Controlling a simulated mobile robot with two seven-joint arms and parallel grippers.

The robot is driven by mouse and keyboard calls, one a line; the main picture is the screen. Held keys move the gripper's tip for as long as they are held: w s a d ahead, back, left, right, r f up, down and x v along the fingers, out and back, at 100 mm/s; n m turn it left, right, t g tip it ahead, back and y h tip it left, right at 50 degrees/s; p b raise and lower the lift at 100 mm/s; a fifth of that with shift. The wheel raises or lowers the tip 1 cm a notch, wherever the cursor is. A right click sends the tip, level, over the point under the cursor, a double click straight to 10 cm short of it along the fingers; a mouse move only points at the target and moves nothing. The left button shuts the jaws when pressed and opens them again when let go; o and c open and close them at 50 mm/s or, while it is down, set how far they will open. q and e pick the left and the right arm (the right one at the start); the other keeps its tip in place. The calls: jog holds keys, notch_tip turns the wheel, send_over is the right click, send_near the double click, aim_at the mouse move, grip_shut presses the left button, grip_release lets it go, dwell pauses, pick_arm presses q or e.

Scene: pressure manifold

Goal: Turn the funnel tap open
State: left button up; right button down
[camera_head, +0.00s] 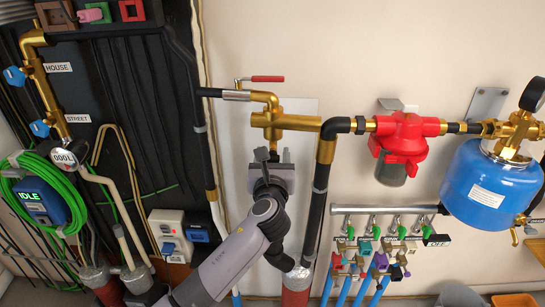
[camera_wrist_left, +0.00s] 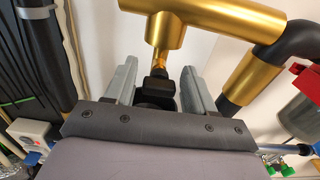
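A brass fitting (camera_head: 285,121) is on the wall, with a red lever (camera_head: 267,78) above it. A short brass stem with a black part (camera_head: 263,155) hangs below it. This looks like the tap, but no label confirms it. My left gripper (camera_head: 271,168) is at this black part. In the left wrist view, the black part (camera_wrist_left: 158,84) sits between the two grey fingers of my left gripper (camera_wrist_left: 159,80), under the brass stem (camera_wrist_left: 160,50). The fingers are apart, and a narrow gap seems to show on each side. No funnel can be made out. My right gripper is not in view.
A black vertical pipe (camera_head: 315,215) stands just right of my left gripper. A red regulator (camera_head: 402,140) and a blue tank (camera_head: 485,180) are further right. Small coloured valves (camera_head: 370,255) sit below them. A dark panel with pipes (camera_head: 130,90) is at the left.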

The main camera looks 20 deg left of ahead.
pick_arm(q)
jog(key=c, duration=0.7)
jog(key=shift+o, duration=0.2)
